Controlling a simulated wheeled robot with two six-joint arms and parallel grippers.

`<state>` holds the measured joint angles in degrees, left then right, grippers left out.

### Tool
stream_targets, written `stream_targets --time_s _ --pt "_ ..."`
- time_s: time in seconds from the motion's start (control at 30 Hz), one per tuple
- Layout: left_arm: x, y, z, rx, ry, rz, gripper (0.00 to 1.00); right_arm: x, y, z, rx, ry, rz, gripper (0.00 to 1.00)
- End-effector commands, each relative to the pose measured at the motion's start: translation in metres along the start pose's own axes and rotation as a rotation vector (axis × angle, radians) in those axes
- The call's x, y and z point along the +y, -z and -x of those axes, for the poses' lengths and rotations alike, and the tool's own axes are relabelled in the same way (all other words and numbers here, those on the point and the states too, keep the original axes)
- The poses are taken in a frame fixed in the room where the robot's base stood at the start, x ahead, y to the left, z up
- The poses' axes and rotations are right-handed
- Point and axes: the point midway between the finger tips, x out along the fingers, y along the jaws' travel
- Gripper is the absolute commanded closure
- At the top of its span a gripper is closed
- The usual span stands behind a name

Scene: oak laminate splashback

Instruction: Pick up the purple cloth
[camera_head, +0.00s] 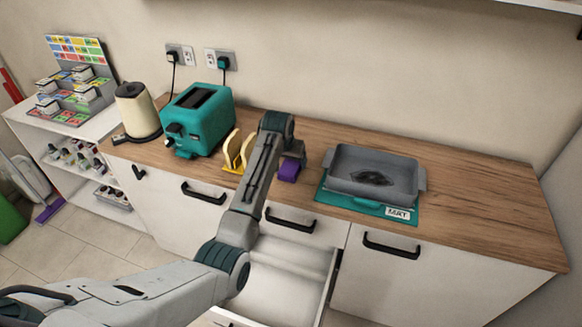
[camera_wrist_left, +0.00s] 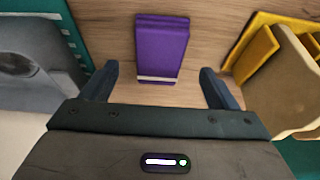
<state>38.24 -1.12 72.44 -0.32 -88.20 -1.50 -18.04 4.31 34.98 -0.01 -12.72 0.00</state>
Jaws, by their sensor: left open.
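The purple cloth (camera_head: 289,171) lies folded on the wooden counter, between the toast rack and the roasting tin. In the left wrist view the cloth (camera_wrist_left: 162,45) is a neat block with a pale stripe near its closer end. My left gripper (camera_wrist_left: 160,82) is open and empty. Its two fingers are wide apart on either side of the cloth's line, with the cloth beyond the fingertips and bare wood around it. In the head view my left arm reaches over the counter, and its wrist is just above and behind the cloth. My right gripper is not in view.
A yellow rack (camera_head: 233,167) with toast stands left of the cloth, near a teal toaster (camera_head: 207,125) and a cream kettle (camera_head: 134,108). A drawer (camera_head: 285,282) is open below. The counter's right end is clear.

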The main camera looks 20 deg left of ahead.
Motion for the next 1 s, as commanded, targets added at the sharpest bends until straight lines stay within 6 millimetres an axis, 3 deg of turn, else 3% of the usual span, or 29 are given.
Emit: stream_targets --time_s 0.1,0.2,0.4,0.6,1.0 --pt "0.001 0.003 -0.012 -0.003 0.000 0.000 0.18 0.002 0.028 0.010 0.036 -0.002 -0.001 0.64" --pt "0.001 0.004 -0.025 -0.004 0.000 0.000 0.18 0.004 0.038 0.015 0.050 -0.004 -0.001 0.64" --pt "0.001 0.004 -0.044 -0.001 0.000 0.000 0.18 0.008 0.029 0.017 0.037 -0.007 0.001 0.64" --pt "0.001 0.004 -0.046 0.000 0.000 0.000 0.18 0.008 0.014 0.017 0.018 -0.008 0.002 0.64" --pt "0.001 0.002 -0.048 -0.001 0.000 0.000 0.18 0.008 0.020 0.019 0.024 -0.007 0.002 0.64"
